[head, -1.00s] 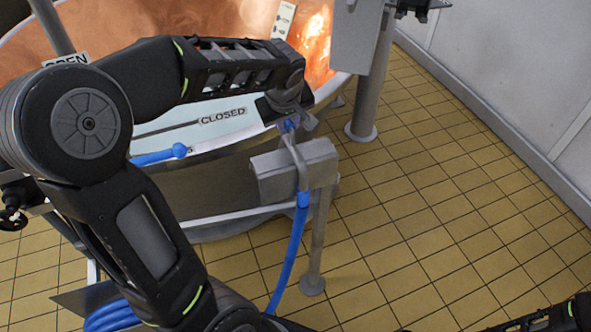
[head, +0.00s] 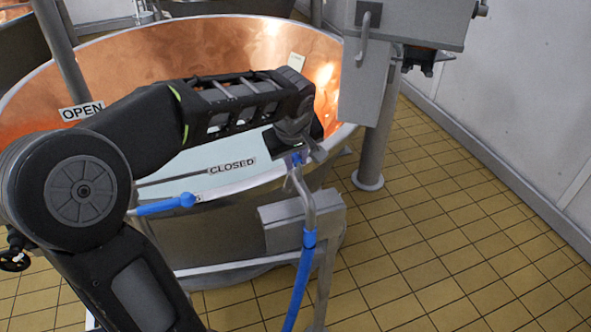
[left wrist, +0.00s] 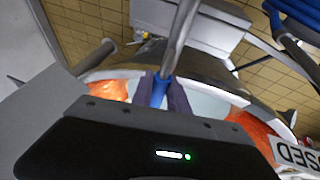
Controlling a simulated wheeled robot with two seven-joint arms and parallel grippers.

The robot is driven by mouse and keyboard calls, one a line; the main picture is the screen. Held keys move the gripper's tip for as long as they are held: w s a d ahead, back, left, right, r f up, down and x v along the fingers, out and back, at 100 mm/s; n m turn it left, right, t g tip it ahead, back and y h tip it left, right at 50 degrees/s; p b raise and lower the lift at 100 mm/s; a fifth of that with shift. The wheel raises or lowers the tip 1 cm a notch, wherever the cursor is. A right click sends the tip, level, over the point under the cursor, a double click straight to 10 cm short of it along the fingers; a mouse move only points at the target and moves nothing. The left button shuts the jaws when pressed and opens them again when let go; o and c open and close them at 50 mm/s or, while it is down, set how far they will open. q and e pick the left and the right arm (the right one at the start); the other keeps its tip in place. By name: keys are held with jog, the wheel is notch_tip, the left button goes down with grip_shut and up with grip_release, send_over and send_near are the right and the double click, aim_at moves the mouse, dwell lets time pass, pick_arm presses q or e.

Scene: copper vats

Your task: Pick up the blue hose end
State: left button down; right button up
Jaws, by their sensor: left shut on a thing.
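The blue hose end (head: 296,159) has a blue grip on a bent metal pipe, from which the blue hose (head: 300,283) hangs down. My left gripper (head: 297,150) is shut on the blue grip, near the vat's rim and above a grey box on a stand. In the left wrist view the blue hose end (left wrist: 160,90) sits between the two dark fingers of my left gripper (left wrist: 164,96), with the metal pipe running up from it. My right gripper is not in view.
A large copper vat (head: 110,58) with OPEN and CLOSED labels stands behind my left arm. A blue-handled lever (head: 165,206) sticks out at its front. The grey box on a stand (head: 285,238) is close to the pipe. Tiled floor (head: 450,240) is clear at right.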

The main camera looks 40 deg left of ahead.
pick_arm(q)
notch_tip(320, 180, up, 14)
jog(key=shift+f, duration=0.35)
dwell(0.7)
